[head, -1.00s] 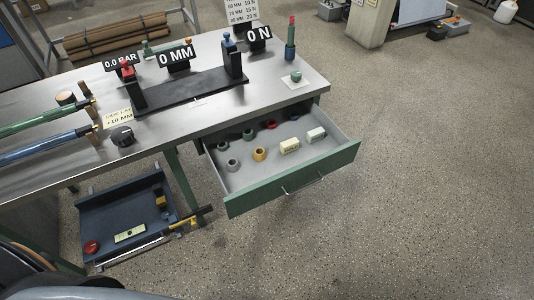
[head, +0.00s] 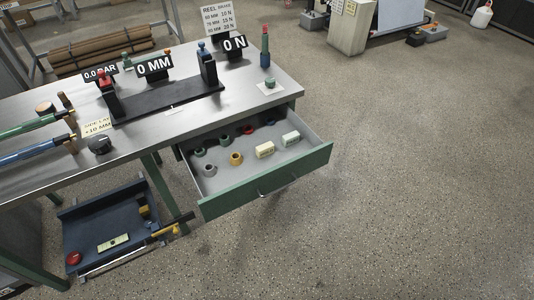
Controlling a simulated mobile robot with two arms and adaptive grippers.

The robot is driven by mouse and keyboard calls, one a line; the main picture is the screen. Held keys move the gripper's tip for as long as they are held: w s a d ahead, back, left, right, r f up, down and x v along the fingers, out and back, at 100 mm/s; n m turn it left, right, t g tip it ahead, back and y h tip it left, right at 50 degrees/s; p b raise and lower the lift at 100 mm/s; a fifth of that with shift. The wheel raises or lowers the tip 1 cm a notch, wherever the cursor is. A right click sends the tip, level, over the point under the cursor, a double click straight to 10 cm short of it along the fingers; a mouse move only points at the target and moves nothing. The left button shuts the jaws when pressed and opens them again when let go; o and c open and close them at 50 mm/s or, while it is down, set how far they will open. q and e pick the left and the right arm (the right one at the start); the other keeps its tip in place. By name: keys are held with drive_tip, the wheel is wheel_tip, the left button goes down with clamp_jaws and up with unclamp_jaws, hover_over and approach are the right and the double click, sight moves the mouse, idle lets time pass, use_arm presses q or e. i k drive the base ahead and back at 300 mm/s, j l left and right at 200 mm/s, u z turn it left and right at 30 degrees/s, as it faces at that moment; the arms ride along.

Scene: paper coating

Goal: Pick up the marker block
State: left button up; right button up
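The pulled-out drawer (head: 285,176) under the steel table holds two small blocks, a cream one (head: 265,150) with faint marks and a pale greenish-white one (head: 291,138). They lie apart near the drawer's right side. I cannot tell from this view which is the marker block. On the tabletop, a small green piece (head: 270,84) sits on a white square near the right corner. Neither of my grippers is in view.
Several small rings and round pieces, including a yellow one (head: 236,158), share the drawer. The table (head: 150,137) carries a black stand (head: 170,98) and rollers at left. A dark lower tray (head: 85,222) sits beneath.

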sight(292, 138)
drive_tip(key=i+l, duration=0.1)
drive_tip(key=l, duration=0.15)
drive_tip(key=i+l, duration=0.1)
drive_tip(key=l, duration=0.15)
drive_tip(key=i+j+z, duration=0.2)
drive_tip(key=z, duration=0.15)
drive_tip(key=i+j+z, duration=0.1)
drive_tip(key=j+z, duration=0.15)
drive_tip(key=z, duration=0.15)
